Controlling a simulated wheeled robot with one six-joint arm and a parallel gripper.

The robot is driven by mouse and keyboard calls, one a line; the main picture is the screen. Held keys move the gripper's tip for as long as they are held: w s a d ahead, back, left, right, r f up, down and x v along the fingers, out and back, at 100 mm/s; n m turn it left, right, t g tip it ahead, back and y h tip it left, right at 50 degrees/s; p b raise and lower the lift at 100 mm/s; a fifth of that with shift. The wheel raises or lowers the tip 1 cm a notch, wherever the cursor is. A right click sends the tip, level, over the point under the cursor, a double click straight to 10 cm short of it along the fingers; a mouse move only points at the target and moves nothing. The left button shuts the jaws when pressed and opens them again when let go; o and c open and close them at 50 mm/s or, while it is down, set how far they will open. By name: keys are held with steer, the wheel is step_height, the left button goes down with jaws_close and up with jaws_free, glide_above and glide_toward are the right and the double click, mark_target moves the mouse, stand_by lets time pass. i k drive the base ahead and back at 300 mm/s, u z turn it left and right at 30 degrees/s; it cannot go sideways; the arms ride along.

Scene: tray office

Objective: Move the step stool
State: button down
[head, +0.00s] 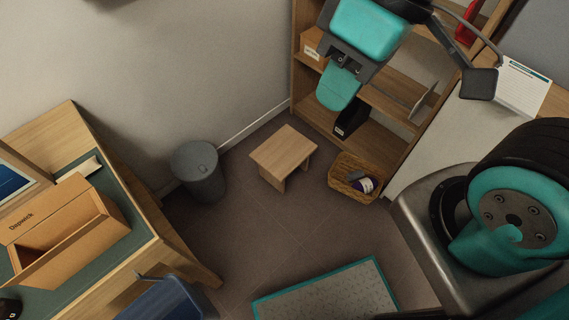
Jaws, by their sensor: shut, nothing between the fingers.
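The step stool (284,149) is a small light-wood stool with a flat top. It stands upright on the brown floor in the middle of the head view, in the corner between the wall and the bookshelf. Its top and part of its legs show, and nothing lies on it. My gripper (338,90), with teal fingers, hangs at the top right of the stool in the picture, in front of the bookshelf. It is shut and empty, apart from the stool.
A grey bin (199,172) stands left of the stool. A wicker basket (352,178) with items sits close on its right, by the bookshelf (385,103). A desk (125,190) with an open cardboard box (62,236) is at left. Floor is clear between stool and teal-edged mat (330,292).

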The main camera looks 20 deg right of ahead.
mark_target(287, 149)
steer(key=u, duration=0.2)
steer(key=i, duration=1.15)
steer(key=z, duration=0.6)
